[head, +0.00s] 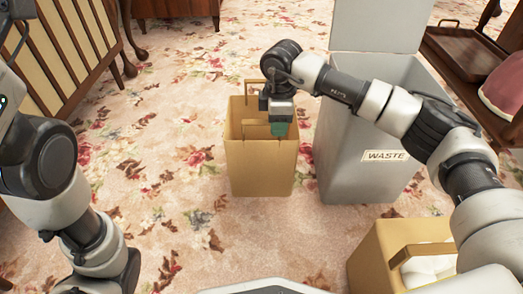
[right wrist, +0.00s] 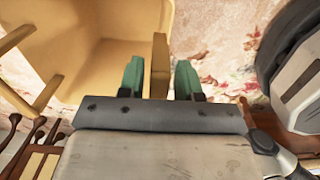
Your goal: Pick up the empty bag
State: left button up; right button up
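A tan paper bag (head: 262,165) with two handles stands upright on the carpet, left of the grey bin. Its inside shows bare in the right wrist view (right wrist: 95,25). My right gripper (head: 280,128) is over the bag's top, pointing down. In the right wrist view its two green fingers (right wrist: 160,80) stand apart on either side of a tan handle strip (right wrist: 160,62), with small gaps on both sides. The bag's other handle (right wrist: 45,92) shows at left. My left arm shows at the left of the head view, but its gripper is out of view.
A grey bin (head: 340,160) labelled WASTE, lid raised, stands close to the bag's right. A second tan bag (head: 375,262) holding white items (head: 425,268) is at lower right. A striped wooden chair (head: 75,45) is at upper left. Flowered carpet (head: 170,130) left of the bag is clear.

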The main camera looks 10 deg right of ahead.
grip_shut()
jog(key=shift+r, duration=0.1)
